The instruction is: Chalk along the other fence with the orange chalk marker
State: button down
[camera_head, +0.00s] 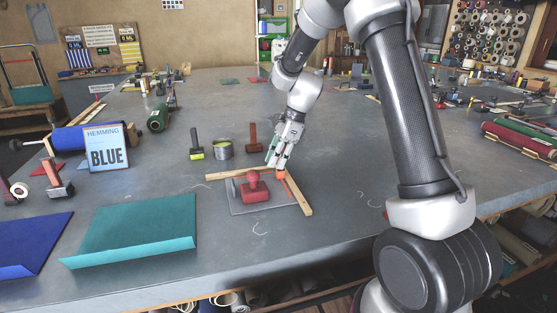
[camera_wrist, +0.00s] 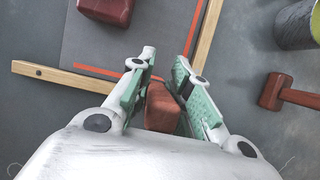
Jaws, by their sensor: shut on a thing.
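My gripper (camera_head: 281,160) is shut on the orange chalk marker, an orange-brown block (camera_wrist: 164,108) between its fingers in the wrist view. It is over the corner where two wooden fences meet; whether the marker touches the surface is unclear. One fence (camera_head: 299,198) runs toward the front right and shows at left in the wrist view (camera_wrist: 65,80). The other fence (camera_head: 222,178) runs left and shows at upper right in the wrist view (camera_wrist: 209,32). Orange strokes lie along both fences in the wrist view. Between them is a grey sheet (camera_head: 263,208) with a dark red weight (camera_head: 254,188) on it.
A metal can (camera_head: 222,149), a yellow-green tool (camera_head: 196,147) and a brown mallet (camera_head: 252,137) stand behind the fences. Teal cloth (camera_head: 135,228) and blue cloth (camera_head: 30,243) lie at left, near a HEMMING BLUE sign (camera_head: 104,150). The tabletop right of the fences is mostly clear.

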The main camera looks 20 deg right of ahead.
jog(key=shift+w+d, duration=0.2)
jog(key=shift+w+a, duration=0.1)
jog(key=shift+w, duration=1.15)
jog(key=shift+a+r, duration=0.1)
jog(key=shift+a+r, duration=0.45)
notch_tip(320, 180, up, 7)
jog(key=shift+s, duration=0.1)
dwell(0.5)
